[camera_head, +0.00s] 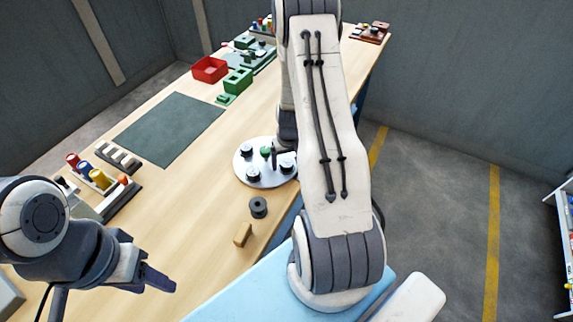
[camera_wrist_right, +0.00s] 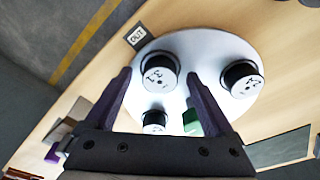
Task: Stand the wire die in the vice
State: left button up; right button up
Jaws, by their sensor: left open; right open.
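A round white disc (camera_head: 240,172) on the table bears several black cylinders with marked white tops and a green piece (camera_head: 266,152). My right gripper (camera_head: 275,158) is over this disc. In the right wrist view its open fingers (camera_wrist_right: 159,73) are either side of one marked cylinder (camera_wrist_right: 160,78); I cannot tell whether they touch it. Another cylinder (camera_wrist_right: 242,79) stands to the right, and one (camera_wrist_right: 154,121) nearer the palm. I cannot tell which piece is the wire die. A green block-shaped fixture (camera_head: 238,81), possibly the vice, stands farther back. My left gripper (camera_head: 160,281) is open and empty at lower left.
A dark cylinder with a hole (camera_head: 258,207) and a tan block (camera_head: 242,235) lie near the front edge. A dark green mat (camera_head: 170,130) is bare. A red bin (camera_head: 210,69) stands behind it. Racks of coloured pieces (camera_head: 92,175) are at left.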

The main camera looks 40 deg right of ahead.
grip_shut()
jog(key=shift+r, duration=0.1)
jog(key=shift+r, duration=0.1)
